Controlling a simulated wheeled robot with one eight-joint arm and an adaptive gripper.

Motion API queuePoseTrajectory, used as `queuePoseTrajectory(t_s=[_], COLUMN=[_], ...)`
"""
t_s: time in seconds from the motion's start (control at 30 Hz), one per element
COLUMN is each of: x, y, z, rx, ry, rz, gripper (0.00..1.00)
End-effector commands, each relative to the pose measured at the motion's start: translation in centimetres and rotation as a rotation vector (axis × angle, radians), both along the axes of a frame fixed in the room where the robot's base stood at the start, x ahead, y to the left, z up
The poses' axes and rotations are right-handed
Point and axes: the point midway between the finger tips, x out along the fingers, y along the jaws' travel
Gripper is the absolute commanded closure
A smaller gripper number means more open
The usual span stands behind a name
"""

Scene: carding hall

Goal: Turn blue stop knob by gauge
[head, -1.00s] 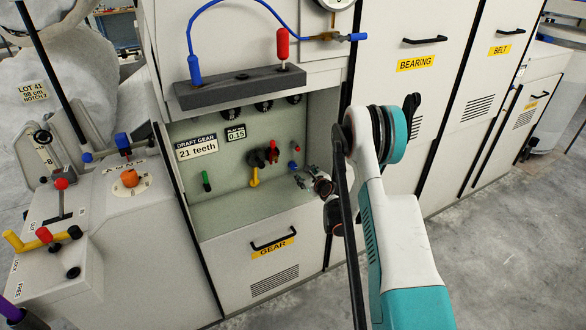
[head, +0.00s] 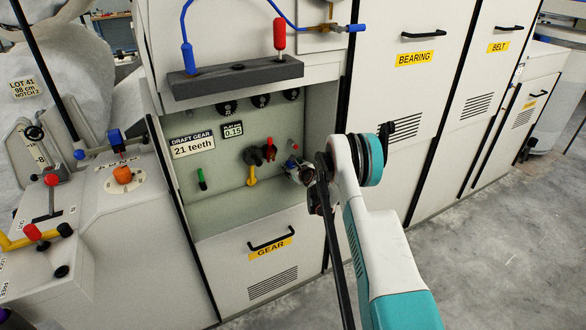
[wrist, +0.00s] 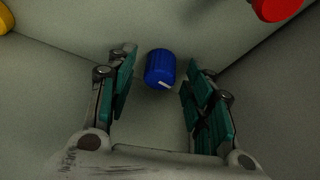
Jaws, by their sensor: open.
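A blue knob (wrist: 160,68) with a white mark on it shows in the wrist view, ahead of and between the two green-padded fingers of my gripper (wrist: 160,80). The fingers are open, with clear gaps on both sides of the knob. In the head view my gripper (head: 297,171) is inside the right part of the open gear recess and hides the blue knob there. A play readout (head: 232,130) reading 0.15 is on the recess's back wall.
A red knob (wrist: 277,8) is at the wrist view's upper right. A yellow crank (head: 252,175) and a green handle (head: 202,179) are on the back wall. A grey ledge (head: 235,78) overhangs the recess. The GEAR door (head: 268,270) is below.

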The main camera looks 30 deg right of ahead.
Motion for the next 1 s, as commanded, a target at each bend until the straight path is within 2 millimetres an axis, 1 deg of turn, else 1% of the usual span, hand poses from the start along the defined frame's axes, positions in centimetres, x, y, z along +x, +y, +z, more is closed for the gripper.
queuePoseTrajectory(t_s=[0.1,0.13,0.17,0.2,0.27,0.3,0.33,0.67,0.87,1.0], x=[-0.01,-0.02,-0.02,-0.02,-0.02,-0.02,-0.02,-0.04,-0.02,-0.02], y=[0.02,0.02,0.02,0.01,0.02,0.02,0.02,0.09,0.25,0.34], z=[0.02,0.03,0.03,0.02,0.01,0.01,0.01,-0.02,-0.05,-0.09], rx=[0.0,0.0,0.0,0.0,0.0,0.0,0.0,-0.03,-0.129,-0.236], ry=[0.0,0.0,0.0,0.0,0.0,0.0,0.0,-0.001,-0.004,-0.008], rz=[0.0,0.0,0.0,0.0,0.0,0.0,0.0,0.001,0.002,0.002], gripper=[0.52,0.57,0.64,0.73,0.86,0.95,0.97,0.97,0.96,0.96])
